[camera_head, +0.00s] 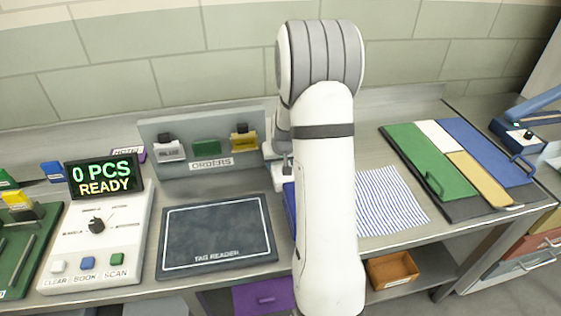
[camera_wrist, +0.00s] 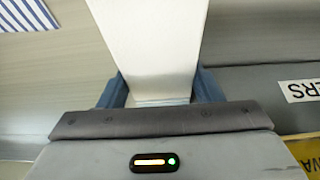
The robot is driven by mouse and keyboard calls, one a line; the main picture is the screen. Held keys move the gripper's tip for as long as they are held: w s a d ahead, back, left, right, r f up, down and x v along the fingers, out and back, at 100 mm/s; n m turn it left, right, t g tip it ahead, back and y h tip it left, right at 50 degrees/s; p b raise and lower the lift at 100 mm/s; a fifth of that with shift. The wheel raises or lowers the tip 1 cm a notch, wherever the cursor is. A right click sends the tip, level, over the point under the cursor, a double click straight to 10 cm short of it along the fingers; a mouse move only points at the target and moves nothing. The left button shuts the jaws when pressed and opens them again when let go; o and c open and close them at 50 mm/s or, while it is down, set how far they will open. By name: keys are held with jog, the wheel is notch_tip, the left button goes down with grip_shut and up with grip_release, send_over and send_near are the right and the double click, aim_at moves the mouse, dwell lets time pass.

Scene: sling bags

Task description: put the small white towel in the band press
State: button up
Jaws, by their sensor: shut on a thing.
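My gripper (camera_wrist: 160,93) is shut on a plain white flat piece (camera_wrist: 150,40), which looks like the small white towel. Its blue fingers sit on either side of the piece, and its far end runs out of the wrist view. In the head view my arm hides most of the gripper and the held piece, close to the right end of the orders rack (camera_head: 210,162). A blue device with a raised arm (camera_head: 520,133) at the far right edge may be the band press; I cannot tell for sure.
A dark tag reader pad (camera_head: 218,232) lies left of my arm, beside a white console (camera_head: 98,235) reading "0 PCS READY". A striped cloth (camera_head: 388,202) lies to the right. Further right is a board with green (camera_head: 428,160), white, yellow and blue panels.

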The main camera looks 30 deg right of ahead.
jog(key=o, duration=1)
jog(key=shift+f, duration=0.1)
jog(key=shift+o, duration=0.2)
